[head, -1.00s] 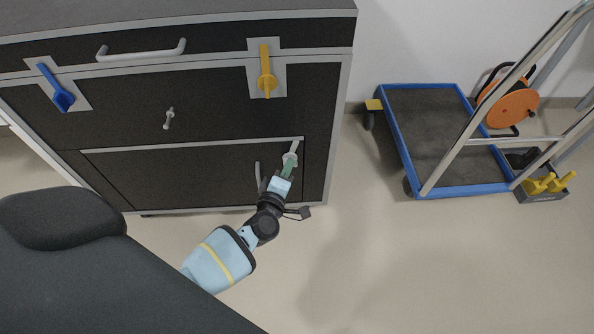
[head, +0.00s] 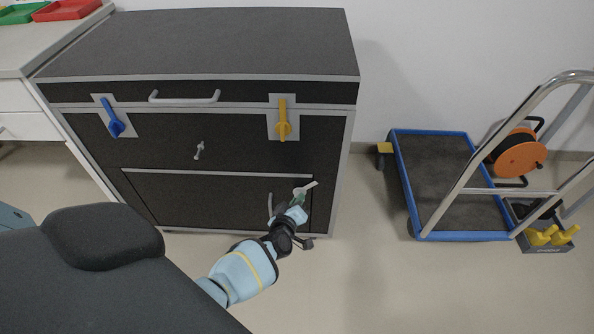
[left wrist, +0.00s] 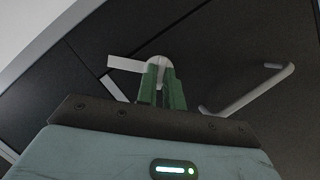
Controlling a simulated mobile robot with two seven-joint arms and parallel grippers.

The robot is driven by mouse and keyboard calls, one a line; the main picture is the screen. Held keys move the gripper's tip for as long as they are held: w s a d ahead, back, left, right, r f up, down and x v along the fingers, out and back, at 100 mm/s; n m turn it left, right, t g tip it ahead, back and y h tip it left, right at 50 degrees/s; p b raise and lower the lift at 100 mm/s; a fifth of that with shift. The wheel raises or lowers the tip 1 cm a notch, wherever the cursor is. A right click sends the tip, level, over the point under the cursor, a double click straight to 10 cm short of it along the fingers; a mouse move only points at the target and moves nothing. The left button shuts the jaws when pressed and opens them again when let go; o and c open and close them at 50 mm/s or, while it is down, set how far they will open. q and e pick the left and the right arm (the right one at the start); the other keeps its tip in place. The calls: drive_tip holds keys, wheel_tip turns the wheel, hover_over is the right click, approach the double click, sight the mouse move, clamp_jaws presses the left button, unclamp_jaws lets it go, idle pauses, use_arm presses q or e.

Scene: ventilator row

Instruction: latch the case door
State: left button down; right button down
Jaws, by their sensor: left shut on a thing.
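The case (head: 205,45) is dark with grey edges. Its lower front door (head: 215,195) has a grey bar handle (head: 270,205), also seen in the left wrist view (left wrist: 250,92). The door looks closed; I cannot tell whether it is fully flush. A pale grey latch (head: 308,187) sits near the door's upper right corner, its lever tilted up to the right. In the left wrist view the latch lever (left wrist: 125,63) points left. My left gripper (head: 298,198) is shut on the latch's knob, its green fingers (left wrist: 160,88) partly hiding it. My right gripper is not in view.
Above are a blue latch (head: 115,127), a yellow latch (head: 283,129), a small grey knob (head: 199,150) and a lid handle (head: 185,99). A blue-edged trolley (head: 455,236) with an orange reel (head: 519,155) stands right. Floor (head: 370,270) between is clear.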

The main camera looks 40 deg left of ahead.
use_arm(q)
drive_tip(key=m+g+y+p, duration=0.1)
drive_tip(key=m, duration=0.1)
drive_tip(key=m+g+y, duration=0.1)
drive_tip(key=m, duration=0.1)
drive_tip(key=m+y+p, duration=0.1)
drive_tip(key=shift+w+d+r+m+g+p, duration=0.2)
drive_tip(key=shift+d+m+g+p, duration=0.1)
drive_tip(key=shift+m+g, duration=0.1)
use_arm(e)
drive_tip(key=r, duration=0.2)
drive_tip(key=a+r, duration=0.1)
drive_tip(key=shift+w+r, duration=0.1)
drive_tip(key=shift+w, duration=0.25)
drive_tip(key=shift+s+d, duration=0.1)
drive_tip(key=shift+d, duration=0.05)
use_arm(q)
drive_tip(key=c, duration=1.5)
unclamp_jaws()
drive_tip(key=shift+c, duration=0.2)
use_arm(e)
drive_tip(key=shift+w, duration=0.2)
use_arm(q)
drive_tip(key=shift+f, duration=0.1)
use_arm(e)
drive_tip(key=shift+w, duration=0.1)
use_arm(q)
drive_tip(key=shift+s, duration=0.1)
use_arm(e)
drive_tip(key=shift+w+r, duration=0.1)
